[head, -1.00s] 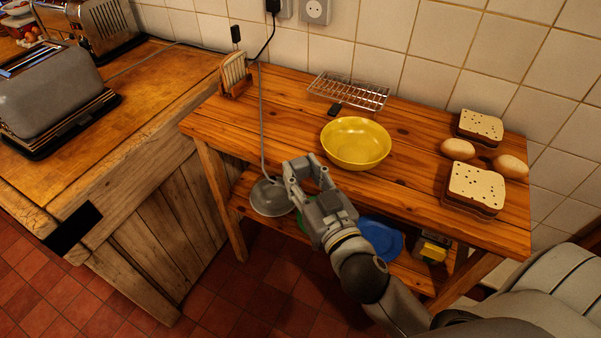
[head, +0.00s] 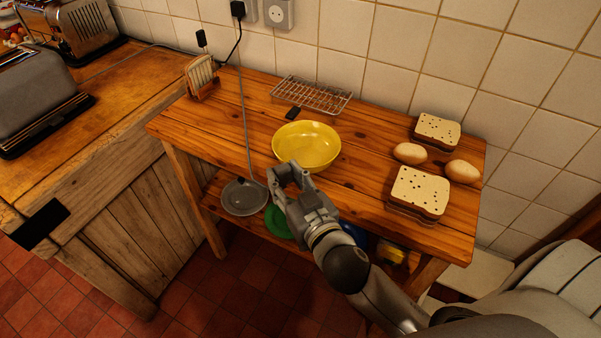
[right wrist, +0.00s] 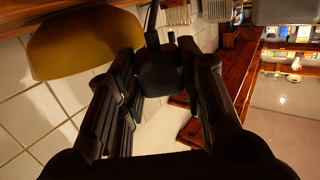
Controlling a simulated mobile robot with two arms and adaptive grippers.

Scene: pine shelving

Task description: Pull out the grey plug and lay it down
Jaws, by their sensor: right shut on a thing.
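My right gripper (head: 288,175) is at the front edge of the pine table, just in front of the yellow bowl (head: 306,147). In the right wrist view its fingers (right wrist: 157,62) are shut on a small dark block with a thin stalk, which appears to be the grey plug (right wrist: 160,77). The head view barely shows the plug, as the fingers hide it. A wall socket (head: 278,12) at the top has nothing in it. A black plug (head: 238,9) sits in the socket beside it. My left gripper is not in view.
Bare wood lies left of the bowl. A grey pan (head: 243,198) is below.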

